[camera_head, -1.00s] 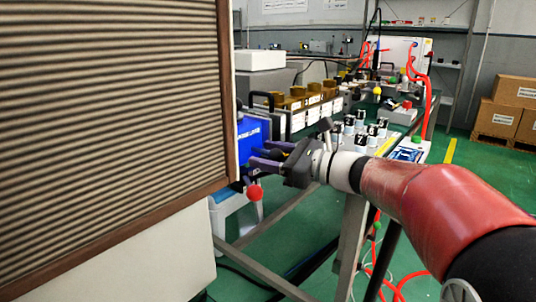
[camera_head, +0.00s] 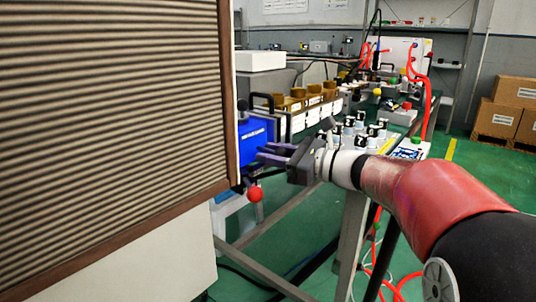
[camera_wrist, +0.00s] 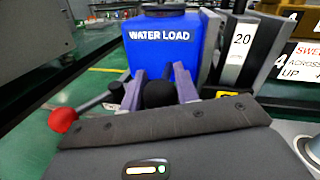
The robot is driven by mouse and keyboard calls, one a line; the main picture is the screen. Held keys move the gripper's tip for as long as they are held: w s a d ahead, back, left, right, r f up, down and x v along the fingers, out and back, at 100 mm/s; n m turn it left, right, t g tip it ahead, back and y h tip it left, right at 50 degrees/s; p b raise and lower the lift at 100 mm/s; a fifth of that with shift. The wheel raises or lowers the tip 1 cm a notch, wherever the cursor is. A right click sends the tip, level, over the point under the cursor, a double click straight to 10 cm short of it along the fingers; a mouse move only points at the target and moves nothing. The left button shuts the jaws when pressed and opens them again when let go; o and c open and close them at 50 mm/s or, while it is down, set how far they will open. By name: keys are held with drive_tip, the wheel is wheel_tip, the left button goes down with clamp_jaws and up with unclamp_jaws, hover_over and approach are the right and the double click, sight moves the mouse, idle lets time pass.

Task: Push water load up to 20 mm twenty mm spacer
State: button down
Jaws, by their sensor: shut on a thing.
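The blue water load (camera_head: 251,140) stands on the bench rail beside the brown slatted panel, its white lettering partly showing. In the wrist view the water load (camera_wrist: 172,38) is straight ahead, upright. My gripper (camera_head: 262,155) reaches it from the right; in the wrist view my gripper (camera_wrist: 160,85) has its two purple-grey fingers closed around a rounded black knob (camera_wrist: 158,94) at the front of the load. The spacer marked 20 (camera_wrist: 238,48) stands just right of the load, with a dark strip of separation; whether they touch is unclear.
A lever with a red ball (camera_head: 255,194) sticks out below the load; the red ball (camera_wrist: 63,120) is at left in the wrist view. The slatted panel (camera_head: 120,100) blocks the left. Numbered white pieces (camera_head: 365,130) stand on the bench.

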drive_tip(key=w+d, duration=0.2)
drive_tip(key=shift+w+d+p, duration=0.2)
drive_tip(key=shift+w+p, duration=0.1)
drive_tip(key=shift+w, duration=0.1)
drive_tip(key=c, duration=1.1)
unclamp_jaws()
drive_tip(key=shift+o, duration=0.2)
drive_tip(key=v, duration=0.7)
drive_tip(key=shift+s+d, duration=0.25)
drive_tip(key=shift+d, duration=0.1)
